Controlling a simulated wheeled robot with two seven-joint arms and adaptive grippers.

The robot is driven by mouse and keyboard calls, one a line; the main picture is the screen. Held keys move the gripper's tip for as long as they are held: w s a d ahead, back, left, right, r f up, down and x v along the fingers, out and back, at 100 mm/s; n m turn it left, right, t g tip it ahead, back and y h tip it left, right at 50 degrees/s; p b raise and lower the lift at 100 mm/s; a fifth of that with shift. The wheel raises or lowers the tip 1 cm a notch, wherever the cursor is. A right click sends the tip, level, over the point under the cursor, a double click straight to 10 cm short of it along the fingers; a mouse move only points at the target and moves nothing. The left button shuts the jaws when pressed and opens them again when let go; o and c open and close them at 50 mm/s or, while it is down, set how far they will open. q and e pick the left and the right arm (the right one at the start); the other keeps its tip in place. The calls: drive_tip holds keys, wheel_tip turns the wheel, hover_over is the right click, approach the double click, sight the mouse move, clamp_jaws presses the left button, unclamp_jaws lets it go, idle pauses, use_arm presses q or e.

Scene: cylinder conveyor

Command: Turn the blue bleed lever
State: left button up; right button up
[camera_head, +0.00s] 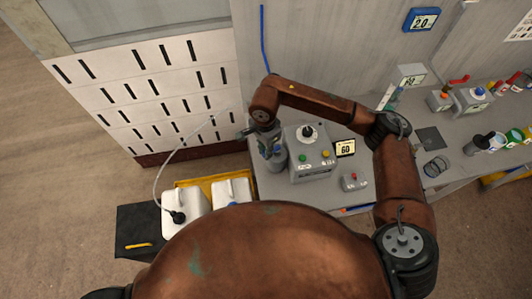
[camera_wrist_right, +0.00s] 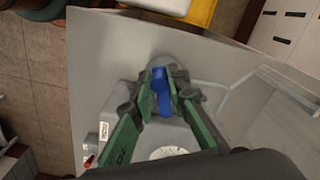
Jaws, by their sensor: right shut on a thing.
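The blue bleed lever (camera_wrist_right: 162,78) shows in the right wrist view, pointing up the picture between the green finger pads. My right gripper (camera_wrist_right: 160,92) is shut on it, with one finger on each side. In the head view my right arm reaches in from the right, and its gripper (camera_head: 269,148) points down at the left end of the grey bench. There the gripper and wrist hide the lever, and a grey body shows beneath them. My left gripper is in neither view.
A small red-button box (camera_head: 354,181) sits nearer. White jugs (camera_head: 183,211) stand left of the bench. More fittings crowd the bench's right side.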

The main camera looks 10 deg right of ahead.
drive_tip(key=shift+o, duration=0.3)
drive_tip(key=shift+w+a, duration=0.1)
drive_tip(key=shift+w, duration=0.25)
drive_tip(key=shift+r, duration=0.1)
drive_tip(key=shift+w, duration=0.1)
drive_tip(key=shift+o, duration=0.4)
drive_tip(key=shift+w+a+b, duration=0.1)
drive_tip(key=shift+w+b, duration=0.4)
drive_tip(key=shift+b, duration=0.15)
drive_tip(key=o, duration=1.7)
drive_tip(key=shift+s, duration=0.1)
